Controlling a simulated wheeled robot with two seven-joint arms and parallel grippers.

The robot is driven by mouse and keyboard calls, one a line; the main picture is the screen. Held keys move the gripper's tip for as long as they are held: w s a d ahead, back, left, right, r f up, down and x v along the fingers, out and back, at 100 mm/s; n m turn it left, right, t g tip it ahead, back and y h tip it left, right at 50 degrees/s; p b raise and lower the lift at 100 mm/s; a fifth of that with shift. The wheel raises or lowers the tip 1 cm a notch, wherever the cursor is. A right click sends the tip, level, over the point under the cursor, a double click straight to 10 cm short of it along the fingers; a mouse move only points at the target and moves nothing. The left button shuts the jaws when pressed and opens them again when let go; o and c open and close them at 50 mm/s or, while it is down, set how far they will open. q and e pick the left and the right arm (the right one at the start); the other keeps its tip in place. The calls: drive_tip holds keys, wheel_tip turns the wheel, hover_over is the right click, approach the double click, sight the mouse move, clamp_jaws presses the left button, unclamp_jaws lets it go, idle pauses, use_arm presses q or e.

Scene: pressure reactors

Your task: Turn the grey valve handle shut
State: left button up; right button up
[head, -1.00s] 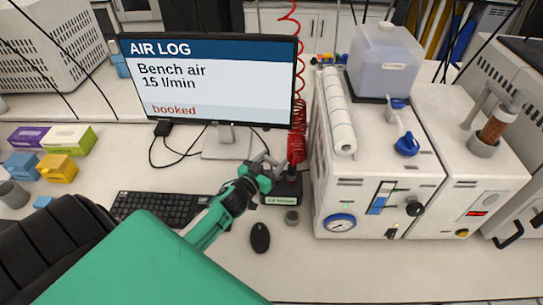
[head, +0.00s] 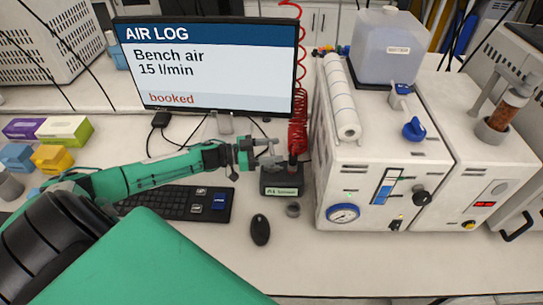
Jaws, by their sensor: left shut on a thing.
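The valve stands on a small black block (head: 283,187) with a pale label, in front of the monitor in the head view. A red coiled hose (head: 297,135) comes down to it from above. My left gripper (head: 274,158) comes in level from the left and is shut at the valve. The grey valve handle sits between its fingers and is mostly hidden by them, so its exact angle cannot be told. My right gripper is not in view.
A monitor (head: 208,65) reads "AIR LOG, Bench air 15 l/min, booked". A keyboard (head: 180,203) lies below my left arm, with a mouse (head: 260,230) to its right. A white reactor unit (head: 350,185) with a gauge stands close right of the valve. The front bench is clear.

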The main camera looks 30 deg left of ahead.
use_arm(q)
drive_tip(key=shift+f+m+g+h+b, duration=0.1)
drive_tip(key=shift+m+g+h+b, duration=0.75)
drive_tip(key=shift+g+b, duration=0.2)
drive_tip(key=shift+m+g, duration=0.25)
drive_tip(key=shift+g, duration=0.1)
drive_tip(key=o, duration=1)
